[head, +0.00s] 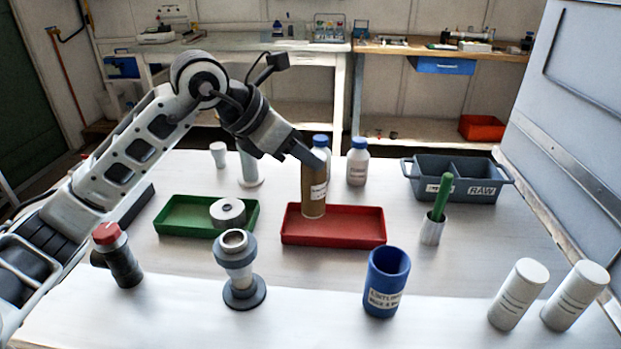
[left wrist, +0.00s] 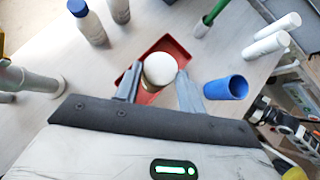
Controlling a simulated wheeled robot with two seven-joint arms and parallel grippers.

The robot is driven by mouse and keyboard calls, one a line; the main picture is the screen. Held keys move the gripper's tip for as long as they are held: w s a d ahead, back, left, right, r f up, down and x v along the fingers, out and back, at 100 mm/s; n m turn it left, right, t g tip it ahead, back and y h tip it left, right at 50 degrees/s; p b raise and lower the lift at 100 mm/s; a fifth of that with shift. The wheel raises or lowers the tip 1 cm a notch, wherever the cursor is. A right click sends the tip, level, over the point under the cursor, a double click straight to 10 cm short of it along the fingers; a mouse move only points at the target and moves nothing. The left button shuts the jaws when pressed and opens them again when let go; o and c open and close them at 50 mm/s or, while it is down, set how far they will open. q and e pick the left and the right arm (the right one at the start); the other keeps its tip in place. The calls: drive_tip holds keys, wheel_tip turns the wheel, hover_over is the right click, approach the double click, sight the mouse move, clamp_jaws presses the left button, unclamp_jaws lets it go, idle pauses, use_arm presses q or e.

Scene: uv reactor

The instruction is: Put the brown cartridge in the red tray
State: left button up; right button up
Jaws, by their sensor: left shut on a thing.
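The brown cartridge (head: 314,188) stands upright over the red tray (head: 350,229) in the head view. My left gripper (head: 314,160) is shut on its upper part from the left. In the left wrist view the cartridge's pale round top (left wrist: 159,69) sits between the two fingers of my left gripper (left wrist: 160,88), with the red tray (left wrist: 181,52) around and below it. I cannot tell whether the cartridge's base touches the tray floor. My right gripper is in neither view.
A green tray (head: 176,217) with a grey-white round part (head: 228,212) is left of the red tray. White bottles with blue caps (head: 357,163) stand behind. A blue cup (head: 386,282), a grey fitting (head: 239,270) and white cylinders (head: 518,294) stand in front. A grey bin (head: 458,180) is at back right.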

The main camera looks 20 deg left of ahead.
sight(309, 176)
use_arm(q)
drive_tip(key=shift+w+d+f, duration=0.15)
drive_tip(key=shift+w+f, duration=0.35)
drive_tip(key=shift+f, duration=0.2)
drive_tip(key=shift+w+f, duration=0.3)
drive_tip(key=shift+w, duration=0.05)
drive_tip(key=f+b, duration=0.2)
drive_tip(key=f, duration=0.1)
drive_tip(key=shift+w+d+f+b, duration=0.15)
drive_tip(key=shift+w+f+b, duration=0.15)
drive_tip(key=shift+b, duration=0.1)
drive_tip(key=shift+f, duration=0.25)
drive_tip(key=shift+r, duration=0.2)
drive_tip(key=shift+f, duration=0.2)
drive_tip(key=o, duration=1.3)
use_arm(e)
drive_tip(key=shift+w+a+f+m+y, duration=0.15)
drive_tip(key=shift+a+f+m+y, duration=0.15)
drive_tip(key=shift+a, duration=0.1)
